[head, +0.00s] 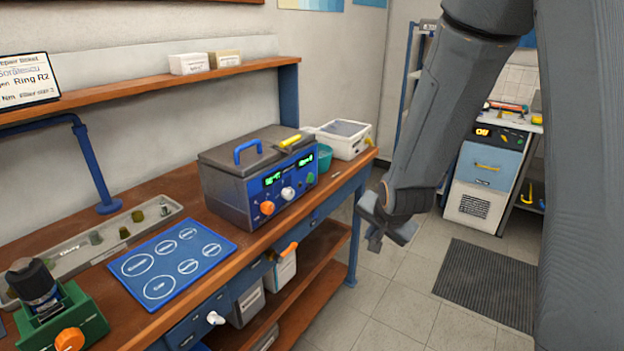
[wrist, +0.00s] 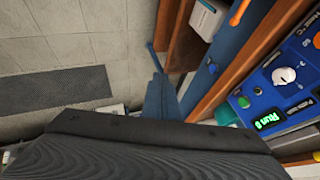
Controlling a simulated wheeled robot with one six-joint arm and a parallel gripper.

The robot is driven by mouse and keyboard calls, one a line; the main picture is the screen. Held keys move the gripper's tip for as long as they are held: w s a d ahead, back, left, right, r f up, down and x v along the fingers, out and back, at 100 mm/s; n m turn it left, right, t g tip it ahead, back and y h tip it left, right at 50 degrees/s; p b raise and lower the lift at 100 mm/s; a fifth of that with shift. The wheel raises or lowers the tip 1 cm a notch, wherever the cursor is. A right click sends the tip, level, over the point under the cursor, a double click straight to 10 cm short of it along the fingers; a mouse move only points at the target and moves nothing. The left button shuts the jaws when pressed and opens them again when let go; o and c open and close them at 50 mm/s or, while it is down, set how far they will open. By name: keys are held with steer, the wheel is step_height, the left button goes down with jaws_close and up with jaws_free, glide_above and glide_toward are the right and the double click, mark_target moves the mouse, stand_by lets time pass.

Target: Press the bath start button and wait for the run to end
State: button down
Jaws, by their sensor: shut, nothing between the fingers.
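The bath (head: 225,185) is a grey box with a blue front panel, standing on the wooden bench. Its panel has two lit green displays, an orange knob (head: 267,208), a white knob (head: 288,193) and a small green button (head: 309,180). Which control is the start button cannot be read. In the wrist view the panel (wrist: 262,82) shows at the right, with a display (wrist: 268,121) that seems to read "Run" and a digit. My gripper (head: 375,243) is shut and empty, right of the bench end, apart from the bath.
A white lidded container (head: 345,142) and a teal cup (head: 325,157) stand beside the bath. A blue mat (head: 172,262) and a green fixture (head: 75,315) lie to its left. A dark floor mat (head: 487,283) and a cooler unit (head: 485,180) are at the right. Floor around the gripper is clear.

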mark_target(311, 178)
steer(key=w+a+r+m+t+y, duration=0.1)
steer(key=w+a+m+t, duration=0.1)
steer(key=w+m+t, duration=0.4)
steer(key=w+a+m+t+p, duration=0.1)
steer(key=w+m+t, duration=0.4)
steer(key=w+m, duration=0.5)
steer(key=shift+a+r+m+t+y, duration=0.3)
steer(key=shift+a+r+t+y, duration=0.05)
steer(key=shift+t+y, duration=0.05)
steer(key=shift+w, duration=0.1)
steer(key=w+a+b, duration=0.2)
steer(key=w+a, duration=0.3)
steer(key=a, duration=0.2)
steer(key=shift+w, duration=0.2)
steer(key=shift+w+a, duration=0.1)
stand_by(1.4)
steer(key=shift+w+a, duration=0.2)
